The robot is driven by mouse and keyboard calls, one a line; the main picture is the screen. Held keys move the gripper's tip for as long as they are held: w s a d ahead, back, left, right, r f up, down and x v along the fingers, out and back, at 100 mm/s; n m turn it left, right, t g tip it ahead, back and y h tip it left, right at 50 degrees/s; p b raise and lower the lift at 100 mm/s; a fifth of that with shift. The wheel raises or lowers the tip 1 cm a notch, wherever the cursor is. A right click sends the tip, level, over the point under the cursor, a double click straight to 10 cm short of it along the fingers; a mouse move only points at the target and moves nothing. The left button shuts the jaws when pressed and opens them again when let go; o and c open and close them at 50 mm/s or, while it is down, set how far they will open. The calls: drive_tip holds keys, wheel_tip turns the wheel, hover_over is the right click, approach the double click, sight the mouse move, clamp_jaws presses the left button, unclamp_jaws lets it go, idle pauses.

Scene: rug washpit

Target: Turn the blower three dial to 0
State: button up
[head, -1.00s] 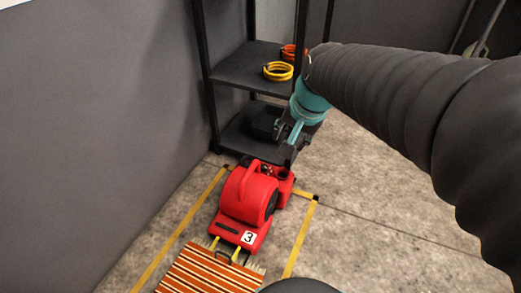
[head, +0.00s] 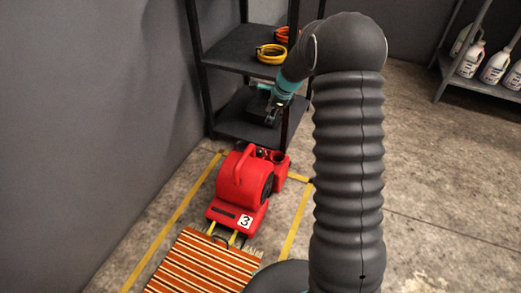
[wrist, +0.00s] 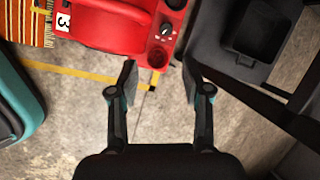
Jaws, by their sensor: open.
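The red blower (head: 240,183) marked 3 stands on the floor in front of the black shelf in the head view. In the wrist view the blower (wrist: 112,25) fills the upper left, with its "3" label showing. Its dial (wrist: 166,29) is a dark knob with a pale mark, on the end panel near the top centre; the scale is too small to read. My gripper (wrist: 160,78) is open and empty, its fingertips apart from the dial and lower in the picture. In the head view my gripper (head: 271,117) is small, above the blower's far end by the shelf.
A black shelf (head: 238,48) holds a yellow coil (head: 271,54) and an orange coil. A black bin (wrist: 248,45) is right of the blower in the wrist view. A striped rug (head: 205,264) lies in front. White bottles (head: 495,67) stand on a rack at right.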

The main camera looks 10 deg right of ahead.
sight(260, 151)
drive_tip(key=w+f+m, duration=0.2)
drive_tip(key=w+f, duration=0.1)
drive_tip(key=f, duration=0.6)
drive_tip(key=w+a+f+m, duration=0.1)
drive_tip(key=w+f+m, duration=0.1)
drive_tip(key=f, duration=0.8)
drive_tip(key=w+f+m+b, duration=0.1)
drive_tip(key=w+f, duration=0.3)
drive_tip(key=f, duration=0.5)
drive_tip(key=shift+a+f+m+g+y, duration=0.15)
drive_tip(key=shift+a+m+g+y, duration=0.15)
drive_tip(key=shift+a+m, duration=0.1)
drive_tip(key=shift+c, duration=0.3)
drive_tip(key=c, duration=0.8)
